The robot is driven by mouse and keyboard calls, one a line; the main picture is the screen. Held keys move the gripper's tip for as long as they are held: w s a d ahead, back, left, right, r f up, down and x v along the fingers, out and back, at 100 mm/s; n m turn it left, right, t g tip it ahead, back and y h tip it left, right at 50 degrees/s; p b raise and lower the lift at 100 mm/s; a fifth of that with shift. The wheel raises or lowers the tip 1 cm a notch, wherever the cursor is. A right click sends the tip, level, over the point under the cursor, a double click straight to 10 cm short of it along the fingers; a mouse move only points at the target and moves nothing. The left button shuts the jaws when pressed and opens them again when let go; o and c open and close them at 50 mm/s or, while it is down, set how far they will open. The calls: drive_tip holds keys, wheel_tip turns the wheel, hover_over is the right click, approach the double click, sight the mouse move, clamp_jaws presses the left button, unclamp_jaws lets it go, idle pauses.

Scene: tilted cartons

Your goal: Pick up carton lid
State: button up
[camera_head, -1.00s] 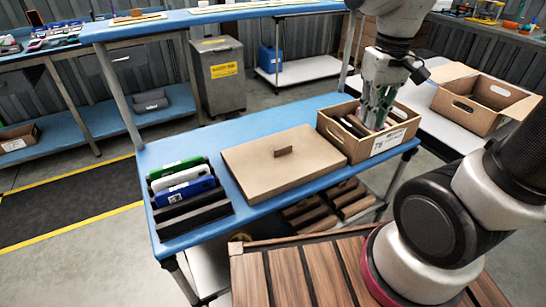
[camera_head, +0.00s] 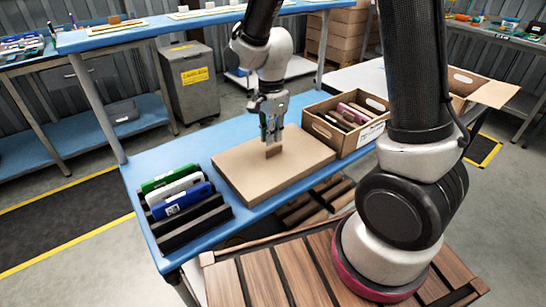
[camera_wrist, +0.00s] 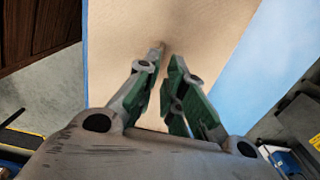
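The carton lid (camera_head: 240,175) is a flat tan panel lying on the blue table, with a small upright handle (camera_head: 273,151) near its middle. My gripper (camera_head: 272,138) points down just above the handle. In the wrist view the lid (camera_wrist: 120,35) fills the middle, and the gripper (camera_wrist: 164,68) shows two green-padded fingers apart, with a gap between them. The handle (camera_wrist: 160,48) shows near the fingertips, partly hidden by the left finger. I cannot tell whether the fingers touch it. The open carton (camera_head: 347,143), holding several dark and pink items, stands right of the lid.
A black rack (camera_head: 190,229) with green, white and blue items stands left of the lid. Another open carton (camera_head: 462,82) is on the table at the back right. Wooden slats (camera_head: 265,275) lie in front, and my arm crosses the right side.

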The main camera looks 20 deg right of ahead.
sight(272, 149)
wheel_tip(272, 149, down, 5)
drive_tip(key=shift+d+f, duration=0.15)
drive_tip(key=shift+f, duration=0.05)
clamp_jaws()
drive_tip(key=shift+r, duration=0.1)
